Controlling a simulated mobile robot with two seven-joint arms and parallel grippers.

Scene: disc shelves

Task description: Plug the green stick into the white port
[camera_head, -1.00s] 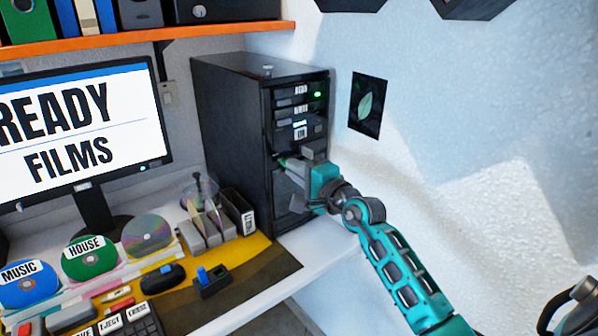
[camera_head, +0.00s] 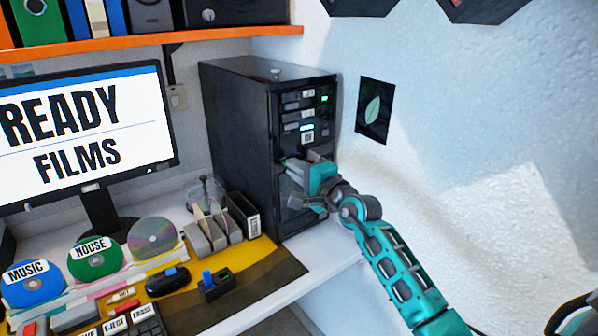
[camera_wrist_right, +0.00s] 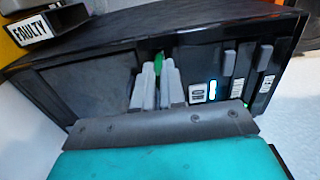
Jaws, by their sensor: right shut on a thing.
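The black computer tower (camera_head: 235,150) stands at the back right of the desk, and its front holds a white-glowing port (camera_head: 307,127) above a small white label (camera_head: 308,138). My right gripper (camera_head: 291,165) is at the tower's front, below the glowing port. In the wrist view, its two grey fingers (camera_wrist_right: 158,88) are shut on the green stick (camera_wrist_right: 160,62), whose green end shows between them. The glowing port (camera_wrist_right: 212,88) is to the right of the fingers there. The stick's tip is hidden, and I cannot tell whether it touches the tower. My left gripper is out of view.
A monitor (camera_head: 85,135) stands left of the tower. Discs, including a green one (camera_head: 95,258), a dark holder with a blue piece (camera_head: 215,285) and a keyboard (camera_head: 130,325) fill the desk. A white wall (camera_head: 480,130) is on the right. An orange shelf (camera_head: 235,36) hangs above.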

